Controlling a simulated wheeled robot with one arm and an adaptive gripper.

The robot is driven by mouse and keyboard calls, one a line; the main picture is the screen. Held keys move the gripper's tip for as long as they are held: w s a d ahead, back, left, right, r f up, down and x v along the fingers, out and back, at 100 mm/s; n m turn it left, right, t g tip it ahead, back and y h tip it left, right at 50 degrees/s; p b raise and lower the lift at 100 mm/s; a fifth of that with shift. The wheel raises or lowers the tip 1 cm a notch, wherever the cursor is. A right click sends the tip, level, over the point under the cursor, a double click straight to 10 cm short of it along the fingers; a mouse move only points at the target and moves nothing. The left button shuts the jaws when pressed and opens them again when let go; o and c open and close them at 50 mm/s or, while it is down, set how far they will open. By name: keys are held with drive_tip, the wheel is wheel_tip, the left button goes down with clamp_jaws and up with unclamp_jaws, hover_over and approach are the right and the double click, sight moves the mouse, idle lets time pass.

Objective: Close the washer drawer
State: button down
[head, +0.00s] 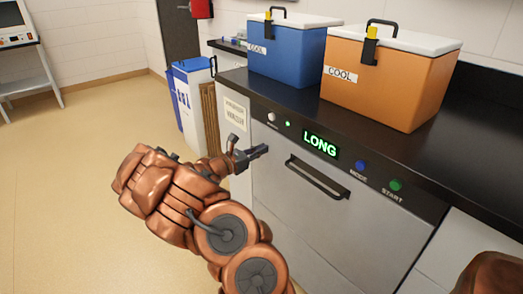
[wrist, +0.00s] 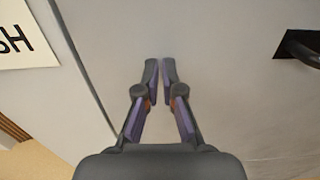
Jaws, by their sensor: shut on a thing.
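My gripper (head: 257,152) is at the upper left of the front, left of the handle. In the wrist view the fingertips (wrist: 160,66) are close together, pointing at the grey front (wrist: 220,60), with no object visible between them. Whether they touch the front I cannot tell. The handle (wrist: 302,46) is at the right edge there, apart from the fingers.
The control strip shows a lit "LONG" display (head: 320,144). A blue cooler (head: 285,55) and an orange cooler (head: 385,85) stand on the black counter (head: 470,150). A blue-and-white bin (head: 190,98) stands behind my arm.

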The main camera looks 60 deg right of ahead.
drive_tip(key=shift+s+d+r, duration=0.1)
drive_tip(key=shift+s+r, duration=0.1)
drive_tip(key=shift+s, duration=0.05)
drive_tip(key=p+v, duration=0.2)
drive_tip(key=v, duration=1.2)
drive_tip(key=shift+w+f+p, duration=0.2)
drive_tip(key=shift+w+p, duration=0.05)
drive_tip(key=shift+p, duration=0.15)
drive_tip(key=s+a+r+m+g+y, duration=0.1)
drive_tip(key=s+a+r+m+y, duration=0.2)
drive_tip(key=s+a+m, duration=0.25)
drive_tip(key=s+a+r+m+g+y, duration=0.1)
drive_tip(key=s+a+r+m+y, duration=0.25)
drive_tip(key=s+a, duration=0.2)
drive_tip(key=s+a+f+m+t+y, duration=0.1)
drive_tip(key=s+a+m+t+y, duration=0.3)
drive_tip(key=a, duration=1.1)
drive_tip(key=s+a+f+m+t+y, duration=0.15)
drive_tip(key=s+a+y, duration=0.45)
drive_tip(key=a, duration=0.8)
wheel_tip(320, 180, up, 25)
drive_tip(key=t+p, duration=0.1)
drive_tip(key=p, duration=2.3)
drive_tip(key=shift+s+r+n, duration=0.25)
drive_tip(key=shift+s+n, duration=0.1)
drive_tip(key=shift+s, duration=0.05)
